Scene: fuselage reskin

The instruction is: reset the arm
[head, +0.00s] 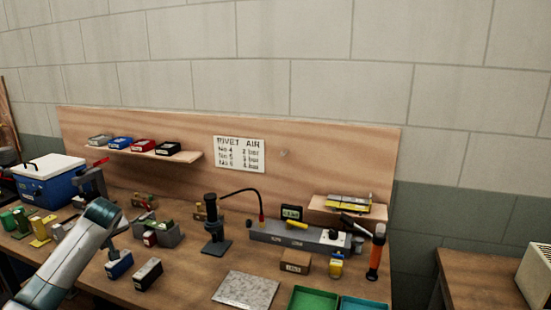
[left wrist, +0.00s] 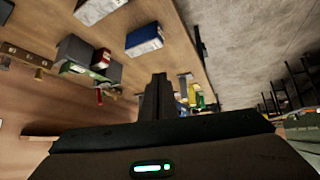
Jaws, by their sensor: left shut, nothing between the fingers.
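My left arm (head: 75,255) reaches in from the lower left of the head view, over the left part of the workbench. In the left wrist view my left gripper (left wrist: 158,82) shows as two dark fingers close together, shut with nothing between them. A blue box (left wrist: 144,40) lies on the bench beyond the fingertips, apart from them; it also shows in the head view (head: 119,264). A grey block (left wrist: 88,60) with a red box beside it sits to the left in the wrist view. My right gripper is not in view.
The wooden bench (head: 205,275) holds a black stand (head: 213,225), a grey rail (head: 290,238), a metal plate (head: 246,290), a green tray (head: 313,299) and an orange-black cylinder (head: 376,252). A blue cooler (head: 48,187) stands at left. A shelf (head: 185,158) of small boxes is on the backboard.

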